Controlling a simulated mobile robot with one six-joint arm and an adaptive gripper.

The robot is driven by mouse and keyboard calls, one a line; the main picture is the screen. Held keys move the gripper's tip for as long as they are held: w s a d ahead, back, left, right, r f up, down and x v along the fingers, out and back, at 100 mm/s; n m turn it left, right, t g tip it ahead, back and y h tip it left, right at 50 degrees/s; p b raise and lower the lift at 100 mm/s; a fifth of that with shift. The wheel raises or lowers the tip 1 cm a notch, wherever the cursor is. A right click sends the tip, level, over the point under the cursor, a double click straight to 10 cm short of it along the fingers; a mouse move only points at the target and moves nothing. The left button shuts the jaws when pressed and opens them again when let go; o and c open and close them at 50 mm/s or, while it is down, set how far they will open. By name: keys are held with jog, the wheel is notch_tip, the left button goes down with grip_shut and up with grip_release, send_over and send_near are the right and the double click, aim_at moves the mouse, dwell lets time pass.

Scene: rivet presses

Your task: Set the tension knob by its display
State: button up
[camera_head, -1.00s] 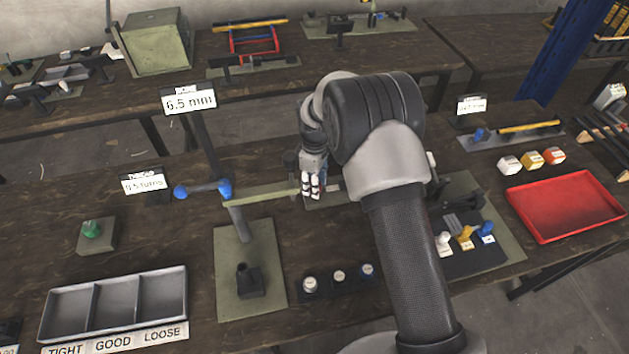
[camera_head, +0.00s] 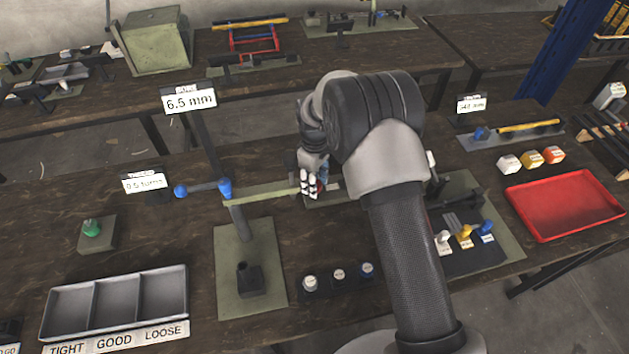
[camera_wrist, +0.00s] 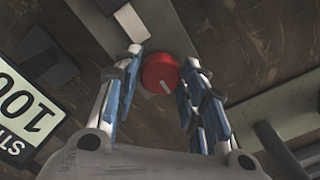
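The red tension knob (camera_wrist: 160,73), with a white pointer line on its face, is in the wrist view. My gripper (camera_wrist: 162,70) has one finger on each side of it, and the knob fills the gap between the fingers, which look to be against it. In the head view my gripper (camera_head: 311,180) points down at the bench beside the olive bar, and my arm hides most of the knob and its base. A display plate (camera_wrist: 23,115) at the left of the wrist view shows "100" upside down, cut off by the frame edge.
A post display (camera_head: 190,100) reads 6.5 mm, and a smaller one (camera_head: 145,181) seems to read 0.5 turns. A sorting tray (camera_head: 116,304) stands front left, a red tray (camera_head: 565,204) at the right. The olive bar (camera_head: 262,195) lies close beside my gripper.

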jog(key=o, duration=0.3)
jog(key=shift+o, duration=0.2)
notch_tip(320, 180, up, 12)
dwell(0.5)
dwell(0.3)
